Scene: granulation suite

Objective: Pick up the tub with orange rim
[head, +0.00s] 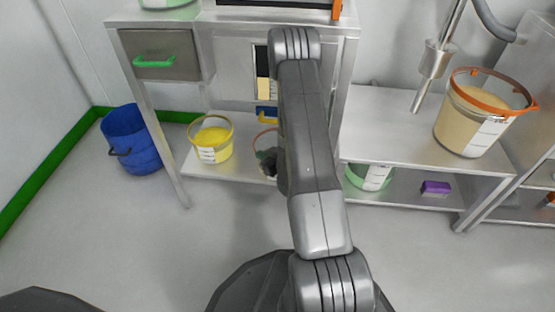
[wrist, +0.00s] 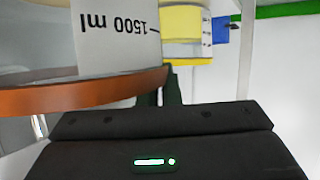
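A tub with an orange rim (head: 466,125) and tan contents stands on the right bench in the head view, well away from my gripper. Another tub (head: 262,142) with a reddish hoop handle is on the low shelf, mostly hidden behind my arm. My gripper (head: 269,163) is a dark shape in front of that shelf tub. In the wrist view, an orange-brown rim (wrist: 80,95) and a pale wall with an upside-down "1500 ml" mark fill the left, very close to my gripper (wrist: 174,88). The fingertips are mostly hidden, so I cannot tell whether they hold the rim.
A yellow tub (head: 212,140) stands left on the same low shelf (head: 222,172). A blue bucket (head: 131,140) is on the floor at left. A green tub (head: 369,176) and a purple box (head: 436,188) sit under the right bench (head: 385,130). The front floor is clear.

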